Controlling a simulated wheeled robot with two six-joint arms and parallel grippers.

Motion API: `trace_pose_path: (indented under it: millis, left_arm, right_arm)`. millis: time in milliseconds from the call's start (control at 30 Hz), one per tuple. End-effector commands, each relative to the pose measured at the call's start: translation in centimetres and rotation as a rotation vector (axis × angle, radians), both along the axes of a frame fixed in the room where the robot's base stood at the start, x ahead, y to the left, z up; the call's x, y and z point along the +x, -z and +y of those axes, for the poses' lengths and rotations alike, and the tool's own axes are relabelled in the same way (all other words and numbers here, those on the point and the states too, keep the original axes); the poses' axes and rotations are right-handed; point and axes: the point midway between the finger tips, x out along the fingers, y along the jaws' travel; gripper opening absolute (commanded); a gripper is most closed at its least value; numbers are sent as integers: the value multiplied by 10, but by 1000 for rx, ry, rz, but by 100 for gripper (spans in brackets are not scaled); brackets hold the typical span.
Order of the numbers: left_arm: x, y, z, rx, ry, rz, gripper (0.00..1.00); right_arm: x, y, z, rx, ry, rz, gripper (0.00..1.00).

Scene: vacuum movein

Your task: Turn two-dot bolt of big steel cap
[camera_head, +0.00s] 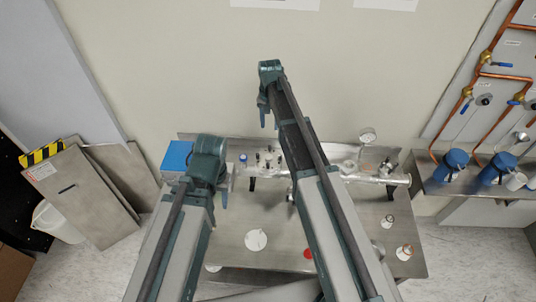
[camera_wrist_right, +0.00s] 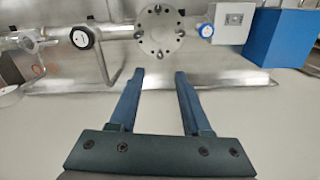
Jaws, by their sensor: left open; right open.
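In the right wrist view a round steel cap (camera_wrist_right: 160,30) sits on a horizontal steel pipe, with several dark bolts around its rim. The dots that mark the bolts are too small to tell. My right gripper (camera_wrist_right: 159,72) is open and empty, its two fingers apart and pointing toward the cap without touching it. In the head view my right gripper (camera_head: 264,112) is raised by the back wall, above the steel table (camera_head: 365,222). My left gripper (camera_head: 222,196) is open and low over the left part of the table, with its fingers partly hidden.
A blue box (camera_head: 176,156) stands at the back left of the table. Small containers stand at the table's right (camera_head: 404,252). Copper pipes and blue-capped vessels (camera_head: 456,159) are further right.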

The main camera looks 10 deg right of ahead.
Motion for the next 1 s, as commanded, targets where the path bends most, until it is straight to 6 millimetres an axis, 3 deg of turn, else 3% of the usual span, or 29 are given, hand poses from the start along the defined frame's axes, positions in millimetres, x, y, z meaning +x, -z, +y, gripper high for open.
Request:
trace_pose_path:
  millis: [700, 1000]
  left_arm:
    - [0, 1, 0, 0, 0, 0, 50]
    - [0, 1, 0, 0, 1, 0, 50]
  right_arm:
    - [-57, 1, 17, 0, -1870, 0, 48]
    - [-71, 1, 21, 0, -2394, 0, 48]
